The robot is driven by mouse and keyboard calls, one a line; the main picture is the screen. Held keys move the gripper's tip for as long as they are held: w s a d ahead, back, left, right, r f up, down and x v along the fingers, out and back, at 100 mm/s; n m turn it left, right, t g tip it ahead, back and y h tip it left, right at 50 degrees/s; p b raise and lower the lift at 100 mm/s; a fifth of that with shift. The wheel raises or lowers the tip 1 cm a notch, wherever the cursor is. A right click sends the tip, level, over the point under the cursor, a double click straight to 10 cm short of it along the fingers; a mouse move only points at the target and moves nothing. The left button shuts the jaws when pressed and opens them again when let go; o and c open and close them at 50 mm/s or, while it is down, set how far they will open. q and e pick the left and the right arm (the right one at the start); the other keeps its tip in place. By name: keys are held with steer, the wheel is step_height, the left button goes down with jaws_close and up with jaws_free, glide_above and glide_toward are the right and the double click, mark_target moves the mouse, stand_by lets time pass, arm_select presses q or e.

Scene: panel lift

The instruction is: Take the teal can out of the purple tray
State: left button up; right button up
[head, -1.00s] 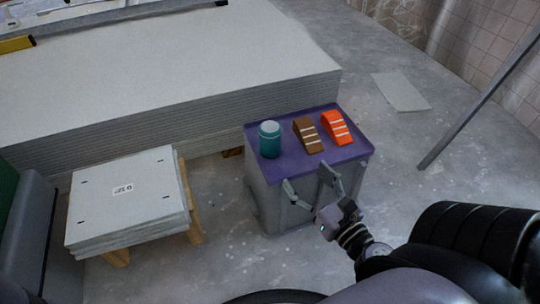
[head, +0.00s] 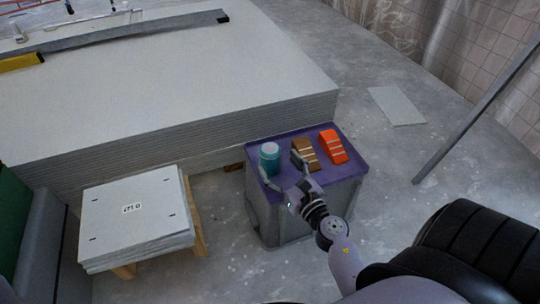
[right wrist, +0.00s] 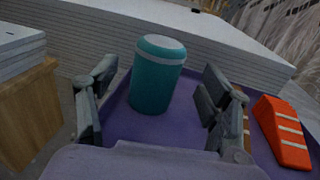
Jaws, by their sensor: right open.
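The teal can (head: 269,157) stands upright on the purple tray (head: 343,176), near its left edge. In the right wrist view the can (right wrist: 157,78) stands ahead of my gripper, between the lines of its two fingers. My right gripper (head: 283,172) is over the tray's near edge, close to the can. In the right wrist view its fingers (right wrist: 158,88) are spread wide and empty, one on each side. I see no contact with the can. My left gripper is in neither view.
A brown wedge (head: 306,153) with pale stripes and an orange wedge (head: 332,146) sit on the tray right of the can. A large panel stack (head: 170,85) stands behind. A smaller panel stack (head: 140,215) stands at the left. Floor at the right is mostly clear.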

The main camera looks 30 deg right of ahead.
mark_target(275, 160)
steer(key=w, duration=0.1)
steer(key=w+p, duration=0.1)
steer(key=w, duration=0.2)
steer(key=shift+d+r, duration=0.1)
steer(key=shift+r, duration=0.15)
steer(key=shift+w+f, duration=0.1)
steer(key=shift+w, duration=0.55)
steer(key=shift+c, duration=0.4)
steer(key=c, duration=1.4)
